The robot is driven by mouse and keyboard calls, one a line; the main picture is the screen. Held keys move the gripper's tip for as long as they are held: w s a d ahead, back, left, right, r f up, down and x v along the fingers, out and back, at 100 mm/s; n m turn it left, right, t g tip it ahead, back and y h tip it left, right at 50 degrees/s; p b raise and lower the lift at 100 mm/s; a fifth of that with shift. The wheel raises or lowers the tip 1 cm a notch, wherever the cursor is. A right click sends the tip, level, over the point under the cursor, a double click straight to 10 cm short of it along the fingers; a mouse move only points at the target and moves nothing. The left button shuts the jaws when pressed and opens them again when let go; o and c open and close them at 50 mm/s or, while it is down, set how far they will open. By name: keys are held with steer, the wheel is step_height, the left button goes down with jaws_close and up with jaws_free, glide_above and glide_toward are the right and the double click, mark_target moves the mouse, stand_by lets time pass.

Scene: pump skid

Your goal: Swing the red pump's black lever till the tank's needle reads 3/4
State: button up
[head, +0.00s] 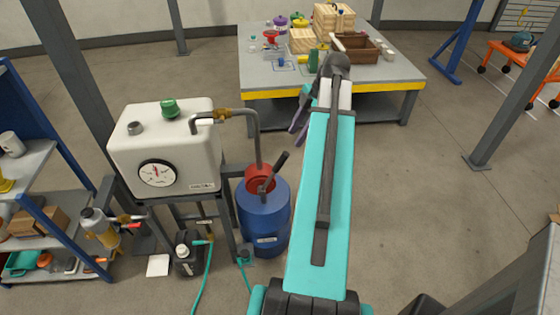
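The white tank (195,160) stands at left on a frame. Its round gauge (158,173) faces me; the needle appears to point roughly upward, but the marks are too small to read. The red pump (258,177) sits on top of a blue drum (263,215) right of the tank. Its black lever (274,171) tilts up to the right. My gripper (299,118) shows partly beyond the left side of my teal arm, farther back than the lever and apart from it. My arm hides part of it, and its opening is unclear.
A grey pipe (255,135) runs from the tank down to the pump. A workbench (390,78) with boxes and bottles stands behind. A shelf (30,160) is at far left. Hoses and a black jug (187,255) lie below the tank.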

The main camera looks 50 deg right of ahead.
mark_target(281, 161)
steer(key=shift+p+x, duration=1.5)
steer(key=shift+x, duration=5.35)
jaws_close()
